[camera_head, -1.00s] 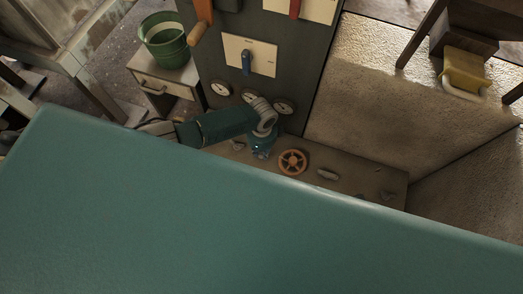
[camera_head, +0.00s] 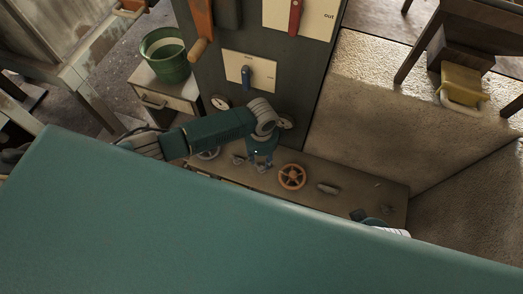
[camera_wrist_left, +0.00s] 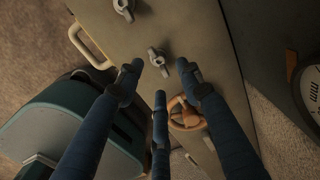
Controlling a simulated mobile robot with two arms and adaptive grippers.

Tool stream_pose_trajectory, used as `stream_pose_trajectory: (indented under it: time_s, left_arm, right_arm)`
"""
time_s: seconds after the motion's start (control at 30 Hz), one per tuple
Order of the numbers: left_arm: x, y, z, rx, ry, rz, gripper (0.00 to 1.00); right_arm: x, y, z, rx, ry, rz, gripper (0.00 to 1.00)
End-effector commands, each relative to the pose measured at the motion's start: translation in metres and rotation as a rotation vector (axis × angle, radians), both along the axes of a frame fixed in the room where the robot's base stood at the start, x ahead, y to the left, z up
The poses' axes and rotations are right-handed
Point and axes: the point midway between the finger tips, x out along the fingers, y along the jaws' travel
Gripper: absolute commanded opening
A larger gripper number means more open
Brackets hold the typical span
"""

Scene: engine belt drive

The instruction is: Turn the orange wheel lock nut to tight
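A grey winged nut (camera_wrist_left: 157,57) stands near the wheel, between my fingertips in the picture. A second winged nut (camera_wrist_left: 123,7) is at the top edge. I cannot tell for certain which one is the wheel's lock nut. My left gripper (camera_head: 261,157) points down above the box, left of the wheel. Its blue fingers (camera_wrist_left: 158,75) are spread, with nothing held. Whether they touch the nut is unclear.
The low box (camera_head: 345,205) carries a grey handle (camera_head: 328,188). The upright panel (camera_head: 300,105) behind has a blue lever (camera_head: 245,75), a red lever (camera_head: 295,17) and gauges. A green bucket (camera_head: 166,57) stands on a small cabinet (camera_head: 165,98) to the left.

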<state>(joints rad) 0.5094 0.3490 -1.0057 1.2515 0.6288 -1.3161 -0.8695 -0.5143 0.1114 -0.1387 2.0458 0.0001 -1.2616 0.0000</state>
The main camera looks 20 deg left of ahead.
Motion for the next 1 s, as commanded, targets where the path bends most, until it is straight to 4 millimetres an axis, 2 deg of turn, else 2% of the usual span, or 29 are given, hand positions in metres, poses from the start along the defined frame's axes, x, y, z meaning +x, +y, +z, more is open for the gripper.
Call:
stream_pose_trajectory:
  time_s: [0.1, 0.33, 1.0]
  left_arm:
    - [0.001, 0.001, 0.026, 0.000, -0.004, -0.002, 0.37]
    - [0.001, 0.001, 0.053, 0.000, -0.003, 0.000, 0.37]
    - [0.000, -0.001, 0.057, -0.003, -0.002, 0.003, 0.37]
  right_arm:
    - [0.000, 0.000, 0.000, 0.000, 0.001, 0.000, 0.37]
    - [0.000, 0.000, 0.000, 0.001, 0.001, -0.001, 0.37]
    - [0.000, 0.000, 0.000, 0.001, 0.001, -0.001, 0.37]
